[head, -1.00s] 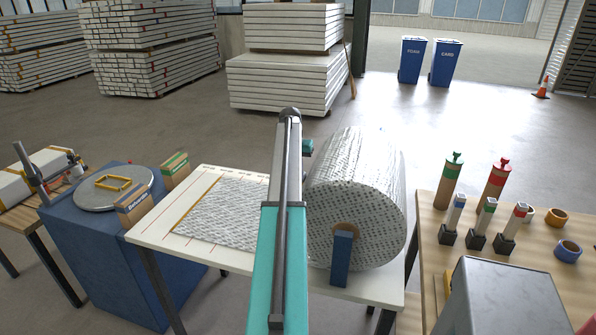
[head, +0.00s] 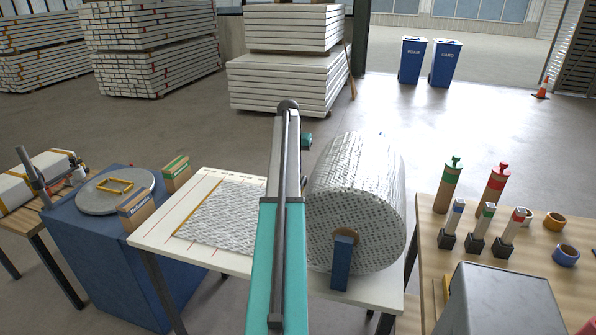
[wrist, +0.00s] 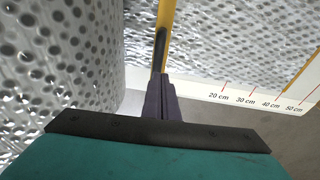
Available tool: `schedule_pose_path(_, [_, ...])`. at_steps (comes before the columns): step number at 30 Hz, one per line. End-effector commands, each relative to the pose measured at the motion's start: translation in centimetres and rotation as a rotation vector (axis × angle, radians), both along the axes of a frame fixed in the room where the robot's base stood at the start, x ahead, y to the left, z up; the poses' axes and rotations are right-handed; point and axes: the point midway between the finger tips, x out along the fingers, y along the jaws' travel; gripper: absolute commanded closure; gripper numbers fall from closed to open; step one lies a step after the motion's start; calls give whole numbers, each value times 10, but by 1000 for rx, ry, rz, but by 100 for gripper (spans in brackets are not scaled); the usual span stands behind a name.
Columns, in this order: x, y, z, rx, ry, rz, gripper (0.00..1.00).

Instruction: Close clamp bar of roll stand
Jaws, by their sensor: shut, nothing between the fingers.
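The roll stand is a white table (head: 150,240) with a large perforated foil roll (head: 355,190) on a blue bracket (head: 342,262) at its right. A sheet (head: 222,215) of the material lies flat to the left of the roll. In the wrist view, a yellow bar (wrist: 166,18) with a dark edge runs away between the roll (wrist: 60,60) and the flat sheet (wrist: 230,35); it looks like the clamp bar. My gripper (wrist: 160,80) is shut and empty, its tips at or very near the bar's near end. I cannot tell whether they touch. My arm hides the bar and gripper in the head view.
A blue cabinet (head: 100,265) with a round plate stands at the left. A wooden table (head: 430,230) with several upright tools and a grey metal box (head: 500,300) stands close at the right. Floor behind the stand is open up to stacked panels (head: 285,85).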

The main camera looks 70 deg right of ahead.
Motion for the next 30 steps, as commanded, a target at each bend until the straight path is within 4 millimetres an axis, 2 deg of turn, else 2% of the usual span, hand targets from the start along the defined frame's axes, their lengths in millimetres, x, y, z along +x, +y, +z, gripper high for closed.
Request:
schedule_pose_path(19, [7, 16, 75, -2, -1, 2, 100])
schedule_pose_path(24, [7, 19, 86, 1, 1, 3, 100])
schedule_pose_path(30, [8, 20, 89, 1, 1, 3, 100])
